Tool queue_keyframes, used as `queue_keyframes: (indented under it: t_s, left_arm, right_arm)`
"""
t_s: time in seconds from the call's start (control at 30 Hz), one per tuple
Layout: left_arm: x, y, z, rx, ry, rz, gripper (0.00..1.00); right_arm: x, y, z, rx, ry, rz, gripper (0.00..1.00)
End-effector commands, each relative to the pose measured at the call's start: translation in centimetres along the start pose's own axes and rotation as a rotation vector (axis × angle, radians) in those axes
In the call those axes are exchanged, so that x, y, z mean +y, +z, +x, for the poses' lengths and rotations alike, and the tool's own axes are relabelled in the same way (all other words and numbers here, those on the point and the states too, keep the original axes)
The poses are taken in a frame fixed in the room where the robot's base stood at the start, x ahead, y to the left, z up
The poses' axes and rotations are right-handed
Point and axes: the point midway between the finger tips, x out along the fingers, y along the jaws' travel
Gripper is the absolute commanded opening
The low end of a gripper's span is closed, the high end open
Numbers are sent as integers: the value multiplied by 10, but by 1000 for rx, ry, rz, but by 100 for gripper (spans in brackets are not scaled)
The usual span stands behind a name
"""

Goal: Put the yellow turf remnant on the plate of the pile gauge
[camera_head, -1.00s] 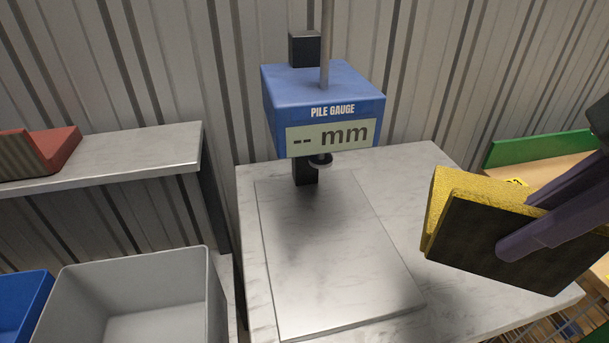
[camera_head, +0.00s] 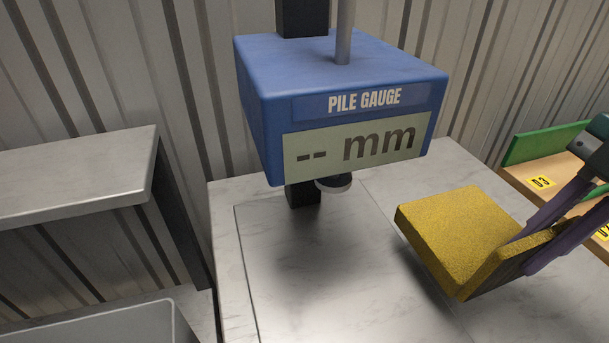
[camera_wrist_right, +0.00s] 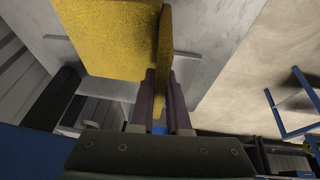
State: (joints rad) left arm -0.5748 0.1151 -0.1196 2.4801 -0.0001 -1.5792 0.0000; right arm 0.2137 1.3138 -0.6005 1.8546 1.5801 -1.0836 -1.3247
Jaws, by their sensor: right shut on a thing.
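The yellow turf remnant (camera_head: 462,232) is an L-shaped piece with a fuzzy yellow face and a dark backing. It is in the right of the head view, over the right part of the gauge's table. My right gripper (camera_head: 530,250) is shut on its upright flap; the right wrist view shows the yellow remnant (camera_wrist_right: 112,38) with the flap between the fingers (camera_wrist_right: 160,90). The pile gauge (camera_head: 340,105) is a blue box with a display reading "-- mm". Its flat plate (camera_head: 310,265) lies bare below the round foot (camera_head: 334,184), left of the remnant. My left gripper is not in view.
A grey shelf (camera_head: 75,180) stands at the left, with a light grey bin (camera_head: 110,325) below it. A green board (camera_head: 540,145) and a wooden surface with a "D3" label (camera_head: 541,182) are at the right. A corrugated wall is behind.

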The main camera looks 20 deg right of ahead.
Motion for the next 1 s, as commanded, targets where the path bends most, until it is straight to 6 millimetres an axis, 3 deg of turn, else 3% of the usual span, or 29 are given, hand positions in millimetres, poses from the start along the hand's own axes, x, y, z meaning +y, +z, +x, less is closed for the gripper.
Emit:
queue_keyframes:
  t_s: [0.03, 0.3, 0.5, 0.7, 1.0]
  left_arm:
    - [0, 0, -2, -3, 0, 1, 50]
    - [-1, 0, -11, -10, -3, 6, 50]
    - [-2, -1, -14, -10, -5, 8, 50]
    - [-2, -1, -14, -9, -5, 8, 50]
    - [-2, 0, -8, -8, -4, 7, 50]
  right_arm:
    - [4, -16, 4, 11, 4, -9, 0]
    - [22, -90, 35, 10, 4, -7, 0]
    - [31, -130, 54, 4, 3, -4, 0]
    - [33, -141, 63, 0, 2, 1, 0]
    - [30, -128, 94, -1, 2, 1, 0]
